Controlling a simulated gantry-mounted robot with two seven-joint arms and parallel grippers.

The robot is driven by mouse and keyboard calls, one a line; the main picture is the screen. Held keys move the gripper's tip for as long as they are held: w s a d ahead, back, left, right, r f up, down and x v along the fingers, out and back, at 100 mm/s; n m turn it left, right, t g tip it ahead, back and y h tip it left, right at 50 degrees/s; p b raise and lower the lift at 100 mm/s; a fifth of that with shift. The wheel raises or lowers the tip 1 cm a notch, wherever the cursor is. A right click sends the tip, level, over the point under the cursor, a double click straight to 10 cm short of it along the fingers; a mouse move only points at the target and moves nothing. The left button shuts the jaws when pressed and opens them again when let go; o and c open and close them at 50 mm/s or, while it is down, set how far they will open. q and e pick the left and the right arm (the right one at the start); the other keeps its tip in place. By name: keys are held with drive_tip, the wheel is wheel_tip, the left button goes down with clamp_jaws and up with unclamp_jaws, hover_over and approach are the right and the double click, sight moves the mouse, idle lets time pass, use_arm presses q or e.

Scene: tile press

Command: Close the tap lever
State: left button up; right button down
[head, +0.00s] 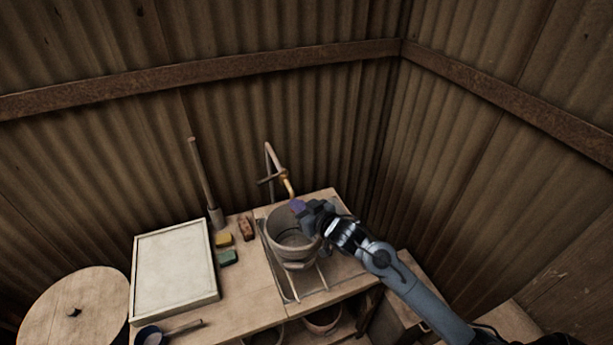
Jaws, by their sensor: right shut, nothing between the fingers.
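The tap (288,184) has a brass spout and stands at the back of the counter against the corrugated wall. A thin dark lever (267,180) sticks out to the left of its pipe. Below the spout is a grey pot (291,228) in the sink area. My right gripper (299,208) is shut and empty. It reaches in from the right, over the pot's right rim and just below the spout, to the right of the lever. A gap shows between it and the lever. My left gripper is not in view.
A pale framed board (175,267) lies on the counter's left, with yellow (223,240) and green (228,258) sponges beside it. A long-handled tool (204,182) leans on the wall. A round lidded barrel (75,312) stands at far left.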

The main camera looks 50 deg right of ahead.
wheel_tip(320, 180, up, 4)
drive_tip(key=w, duration=0.3)
approach(272, 177)
drive_tip(key=w+a+r, duration=0.2)
drive_tip(key=w, duration=0.3)
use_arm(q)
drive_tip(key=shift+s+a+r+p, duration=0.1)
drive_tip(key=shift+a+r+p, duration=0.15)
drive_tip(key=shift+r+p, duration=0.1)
use_arm(e)
drive_tip(key=w+f, duration=0.2)
drive_tip(key=f, duration=0.1)
drive_tip(key=shift+d+t, duration=0.1)
drive_tip(key=shift+t, duration=0.3)
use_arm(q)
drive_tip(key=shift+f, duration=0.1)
use_arm(e)
drive_tip(key=shift+f, duration=0.1)
